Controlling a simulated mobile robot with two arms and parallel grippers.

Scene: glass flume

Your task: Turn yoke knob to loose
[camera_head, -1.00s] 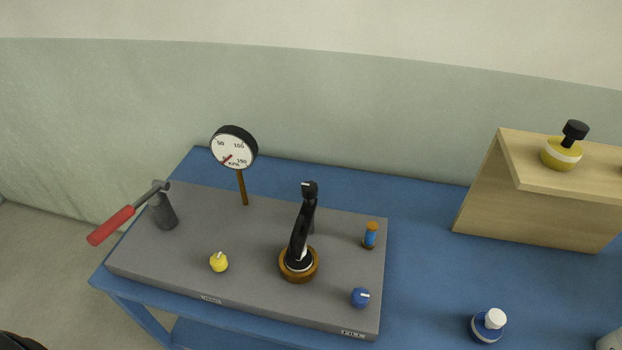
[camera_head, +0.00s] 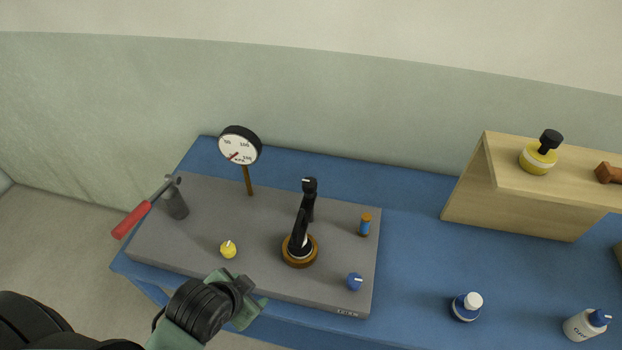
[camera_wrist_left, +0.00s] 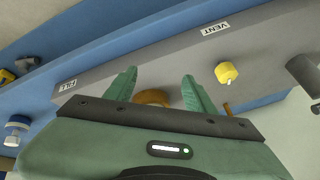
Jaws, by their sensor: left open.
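The black yoke (camera_head: 302,222) stands upright on a round wooden base (camera_head: 300,259) on the grey panel. A black knob with a white mark (camera_head: 309,185) is at its top. My left gripper (camera_head: 243,287) is open and empty at the front edge of the panel, below and left of the yoke, apart from it. In the left wrist view, its green fingers (camera_wrist_left: 160,78) are spread with part of the wooden base (camera_wrist_left: 152,97) showing between them. The knob cannot be made out there. My right gripper is not in view.
The panel carries a yellow knob (camera_head: 228,249), a blue knob (camera_head: 355,282), a blue-orange vial (camera_head: 365,225), a gauge (camera_head: 240,146) and a red-handled lever (camera_head: 132,219). Right are a wooden stand (camera_head: 520,195) and bottles (camera_head: 466,307).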

